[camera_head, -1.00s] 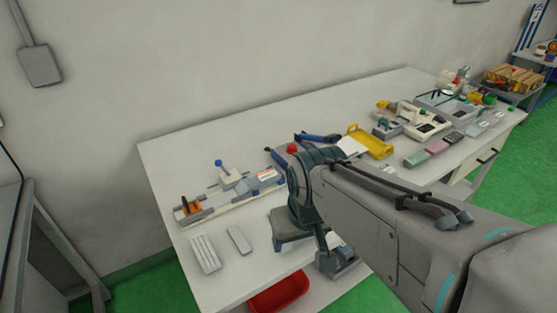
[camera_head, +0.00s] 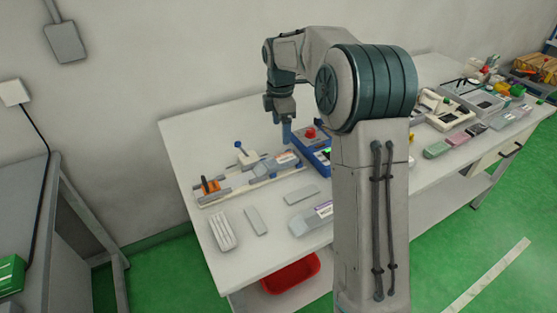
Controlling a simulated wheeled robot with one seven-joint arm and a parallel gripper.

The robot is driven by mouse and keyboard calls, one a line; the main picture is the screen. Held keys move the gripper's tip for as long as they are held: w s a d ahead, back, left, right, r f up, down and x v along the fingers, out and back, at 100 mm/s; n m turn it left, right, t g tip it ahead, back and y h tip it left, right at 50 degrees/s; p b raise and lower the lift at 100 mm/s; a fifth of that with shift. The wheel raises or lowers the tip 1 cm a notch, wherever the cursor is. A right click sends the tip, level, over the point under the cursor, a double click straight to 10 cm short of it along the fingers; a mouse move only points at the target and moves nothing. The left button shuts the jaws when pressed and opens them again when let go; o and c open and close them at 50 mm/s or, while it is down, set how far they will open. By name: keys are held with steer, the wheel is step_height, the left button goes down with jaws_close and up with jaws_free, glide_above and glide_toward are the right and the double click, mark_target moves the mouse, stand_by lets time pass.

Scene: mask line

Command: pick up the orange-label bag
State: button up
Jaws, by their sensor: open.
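The orange-label bag (camera_head: 286,159) is small and pale, with an orange and white label. It lies at the right end of the rail fixture (camera_head: 245,187) on the white table. My gripper (camera_head: 280,113) hangs pointing down above and behind it, apart from the bag and close to the blue upright handle (camera_head: 287,133) of a blue device. The gripper is small in view; I see nothing held in it. My arm hides the middle right of the table.
A grey bag with a purple-white label (camera_head: 311,217) lies near the table's front edge. Flat grey pieces (camera_head: 256,221) lie to its left. The blue device (camera_head: 316,145) has a red button. A red bin (camera_head: 291,274) sits below. Several items crowd the right side.

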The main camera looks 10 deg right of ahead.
steer(key=w+f+n, duration=0.2)
steer(key=w, duration=0.1)
glide_above(279, 160)
step_height(279, 160, down, 8)
steer(key=shift+s+f+p, duration=0.1)
steer(key=shift+p, duration=0.25)
steer(key=shift+w+d+f+p, duration=0.1)
steer(key=shift+f+p, duration=0.25)
steer(key=shift+f, duration=1.15)
steer(key=shift+w+f+p, duration=0.1)
steer(key=shift+f+p, duration=0.2)
steer(key=shift+f, duration=1.15)
steer(key=c, duration=1)
